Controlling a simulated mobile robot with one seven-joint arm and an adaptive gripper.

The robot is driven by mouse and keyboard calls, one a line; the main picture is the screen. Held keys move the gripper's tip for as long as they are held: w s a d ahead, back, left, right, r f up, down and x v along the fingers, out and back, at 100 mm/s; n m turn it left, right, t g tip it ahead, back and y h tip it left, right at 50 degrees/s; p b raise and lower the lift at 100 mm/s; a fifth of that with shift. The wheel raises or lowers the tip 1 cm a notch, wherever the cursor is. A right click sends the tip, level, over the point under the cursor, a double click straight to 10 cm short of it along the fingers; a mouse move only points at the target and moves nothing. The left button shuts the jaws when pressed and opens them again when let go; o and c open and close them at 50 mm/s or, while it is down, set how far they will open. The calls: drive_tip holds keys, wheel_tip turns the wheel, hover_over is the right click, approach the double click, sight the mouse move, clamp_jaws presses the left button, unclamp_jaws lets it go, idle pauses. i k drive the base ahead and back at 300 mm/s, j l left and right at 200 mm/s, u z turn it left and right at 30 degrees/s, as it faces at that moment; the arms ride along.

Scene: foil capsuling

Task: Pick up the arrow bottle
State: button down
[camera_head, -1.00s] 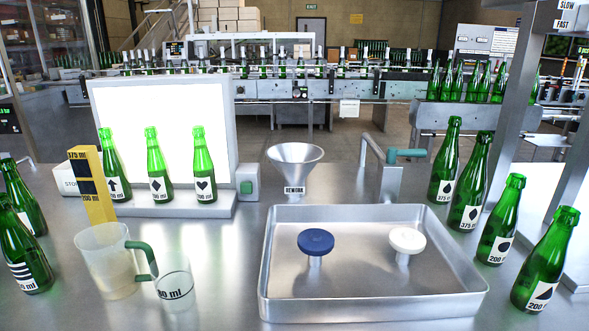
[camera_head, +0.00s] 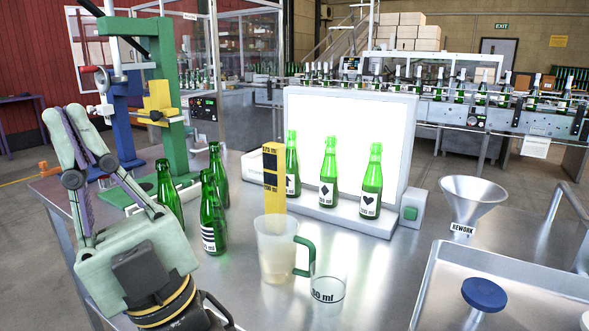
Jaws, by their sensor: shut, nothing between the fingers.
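The arrow bottle (camera_head: 292,160) is green and stands upright at the left end of the ledge in front of the lit white panel. Its white label with a black arrow is partly covered by the yellow block gauge (camera_head: 272,205). A diamond-label bottle (camera_head: 328,172) and a heart-label bottle (camera_head: 371,182) stand to its right on the same ledge. My gripper (camera_head: 80,120) is at the left of the view, fingers pointing up, shut and empty. It is well to the left of the arrow bottle and apart from it.
Several green bottles (camera_head: 212,215) stand between my gripper and the panel. A clear jug (camera_head: 275,250) and a small beaker (camera_head: 328,288) stand in front of the ledge. A green press (camera_head: 176,105) is behind my gripper. A funnel (camera_head: 470,200) and a tray (camera_head: 430,290) are at right.

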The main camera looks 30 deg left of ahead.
sight(293, 163)
drive_tip(key=j, duration=0.55)
drive_tip(key=k+j+z, duration=0.15)
drive_tip(key=j, duration=0.95)
drive_tip(key=k+j+z, duration=0.15)
drive_tip(key=j, duration=0.95)
drive_tip(key=k+j+z, duration=0.15)
drive_tip(key=j, duration=0.4)
drive_tip(key=j+z, duration=0.15)
drive_tip(key=j, duration=0.3)
drive_tip(key=i+j, duration=0.1)
drive_tip(key=i, duration=0.05)
